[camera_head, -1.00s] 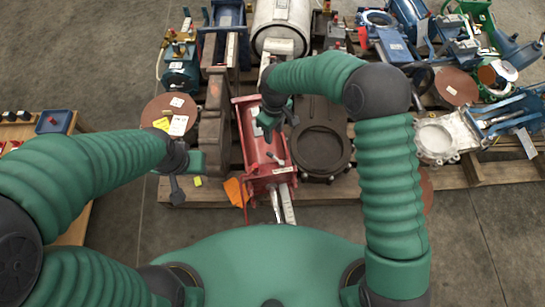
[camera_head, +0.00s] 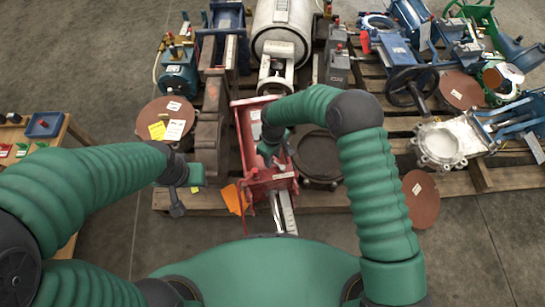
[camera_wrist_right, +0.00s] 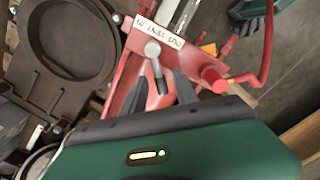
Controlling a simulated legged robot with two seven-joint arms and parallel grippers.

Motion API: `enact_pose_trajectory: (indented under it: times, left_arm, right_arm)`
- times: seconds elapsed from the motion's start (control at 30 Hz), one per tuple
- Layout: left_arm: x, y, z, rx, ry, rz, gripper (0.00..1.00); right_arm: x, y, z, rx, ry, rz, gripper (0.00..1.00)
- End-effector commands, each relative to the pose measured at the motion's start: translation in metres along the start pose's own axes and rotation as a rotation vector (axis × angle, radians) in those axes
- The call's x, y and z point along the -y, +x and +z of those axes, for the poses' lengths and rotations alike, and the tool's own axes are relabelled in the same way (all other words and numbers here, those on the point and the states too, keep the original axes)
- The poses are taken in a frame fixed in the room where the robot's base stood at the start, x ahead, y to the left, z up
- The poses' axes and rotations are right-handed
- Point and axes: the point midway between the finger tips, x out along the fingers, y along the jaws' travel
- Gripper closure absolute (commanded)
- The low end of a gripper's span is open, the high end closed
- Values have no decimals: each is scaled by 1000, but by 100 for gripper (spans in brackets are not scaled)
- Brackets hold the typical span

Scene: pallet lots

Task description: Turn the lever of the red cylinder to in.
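The red cylinder (camera_head: 246,132) lies on the pallet at the middle of the head view, its near end toward me. In the right wrist view its red end frame (camera_wrist_right: 122,72) carries a white label (camera_wrist_right: 158,38), too blurred to read surely. A lever with a round grey knob (camera_wrist_right: 152,48) stands beside the label. My right gripper (camera_wrist_right: 160,84) has its two dark fingers apart, one on each side of the lever's stem; I cannot tell whether they touch it. In the head view the right arm partly hides the cylinder. My left gripper (camera_head: 182,200) hangs left of the cylinder, fingers unclear.
A grey housing (camera_head: 209,140) stands close left of the cylinder, and a dark round casting (camera_head: 318,158) lies close right. An orange piece (camera_head: 233,198) sits by the near end. A silver cylinder (camera_head: 283,25) lies behind. Bare floor is in front of the pallet.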

Motion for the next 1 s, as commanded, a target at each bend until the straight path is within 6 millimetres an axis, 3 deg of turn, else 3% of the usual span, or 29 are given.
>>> enact_pose_trajectory:
  times: [0.03, 0.27, 1.0]
  left_arm:
    - [0, 0, 0, 0, 0, 0, 64]
    - [0, 0, 0, 0, 0, 0, 64]
    - [0, 0, 0, 0, 0, 0, 64]
  right_arm:
    - [0, 0, 0, 0, 0, 0, 73]
    - [0, 0, 0, 0, 0, 0, 100]
    - [0, 0, 1, 2, 0, 0, 100]
